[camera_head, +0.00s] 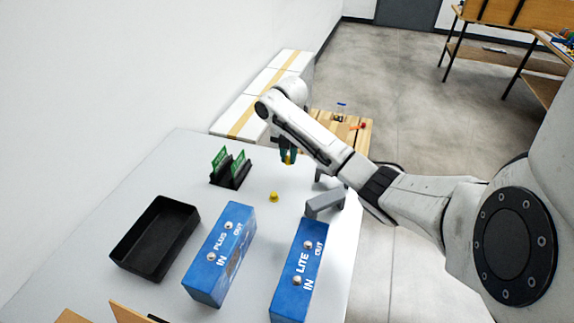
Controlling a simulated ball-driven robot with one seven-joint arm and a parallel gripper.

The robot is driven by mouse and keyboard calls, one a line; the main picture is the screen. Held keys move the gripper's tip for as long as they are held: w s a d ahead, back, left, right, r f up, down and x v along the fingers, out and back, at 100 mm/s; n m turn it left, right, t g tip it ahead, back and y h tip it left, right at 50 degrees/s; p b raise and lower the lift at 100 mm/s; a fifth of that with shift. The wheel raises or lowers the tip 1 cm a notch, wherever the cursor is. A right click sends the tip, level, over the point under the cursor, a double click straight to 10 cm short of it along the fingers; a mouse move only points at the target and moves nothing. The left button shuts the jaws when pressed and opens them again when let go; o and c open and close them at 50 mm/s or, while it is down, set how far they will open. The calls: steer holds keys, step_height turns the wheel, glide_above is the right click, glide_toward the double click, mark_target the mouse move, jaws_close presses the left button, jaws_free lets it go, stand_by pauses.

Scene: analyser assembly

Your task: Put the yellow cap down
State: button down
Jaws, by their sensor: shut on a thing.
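My gripper (288,158) is above the far part of the white table (190,190), fingers pointing down. It is shut on a small yellow cap (289,161), of which only a little shows between the fingers. The cap appears to be held above the table, but the exact height is hard to tell. A second yellow cap-like piece (273,197) sits on the table, nearer and slightly left of my gripper.
A black holder (230,178) with green cards stands left of my gripper. A grey bracket-shaped piece (325,204), blue PLUS box (222,255), blue LITE box (300,270) and empty black tray (155,240) are nearer. Bare table surrounds the second yellow piece.

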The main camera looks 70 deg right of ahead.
mark_target(287, 171)
steer(key=shift+w+d+f, duration=0.2)
steer(key=shift+w+f, duration=0.15)
steer(key=shift+f, duration=1.7)
steer(key=shift+f, duration=0.1)
steer(key=shift+f, duration=0.1)
steer(key=c, duration=1)
jaws_free()
steer(key=shift+c, duration=0.2)
step_height(287, 171, up, 12)
steer(key=shift+r, duration=0.2)
